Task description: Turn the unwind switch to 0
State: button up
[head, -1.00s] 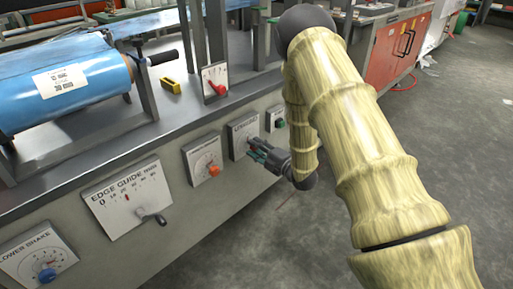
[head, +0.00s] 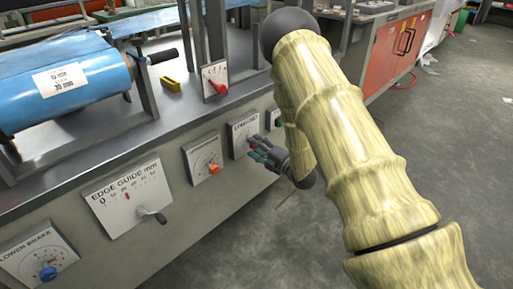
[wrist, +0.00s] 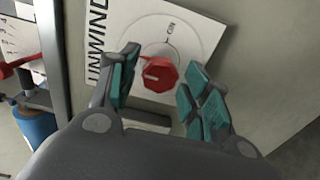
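The unwind switch is a red knob (wrist: 160,74) on a white plate (wrist: 196,35) lettered "UNWIND", with an "ON" mark by a line. A pale line shows on the knob's face; the 0 mark cannot be made out. In the head view the plate (head: 239,128) is on the machine's front panel, and my gripper (head: 258,152) is close in front of it. In the wrist view my gripper is open, with its teal-padded fingers on either side of the knob and gaps visible between. The knob is largely hidden in the head view.
A plate with an orange knob (head: 214,169) is left of the unwind plate, and a red-handled switch (head: 219,87) stands above. A small plate (head: 273,119) is to the right, partly behind my arm. The edge guide plate (head: 128,195) is farther left.

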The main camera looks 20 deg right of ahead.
dwell(0.3)
jog(key=v, duration=1.2)
jog(key=shift+f, duration=0.15)
jog(key=s+a+f+m+g+h, duration=0.35)
jog(key=s+f+m, duration=0.35)
jog(key=f, duration=0.3)
jog(key=s+a+f+m+g+h, duration=0.2)
jog(key=s+a+f+m+g, duration=0.15)
jog(key=s+f+m, duration=0.55)
jog(key=s+a+f+m+g, duration=0.2)
jog(key=s+f+g, duration=0.1)
jog(key=s, duration=0.5)
jog(key=s+a+f+m+g+h, duration=0.1)
jog(key=s+a+f+m+g, duration=0.2)
jog(key=s, duration=0.5)
jog(key=s+a+f+m+g, duration=0.2)
jog(key=s+g, duration=0.2)
jog(key=s, duration=0.4)
notch_tip(320, 180, up, 32)
jog(key=p, duration=3.2)
jog(key=shift+w, duration=0.4)
jog(key=shift+a+f, duration=0.1)
jog(key=shift+f, duration=0.05)
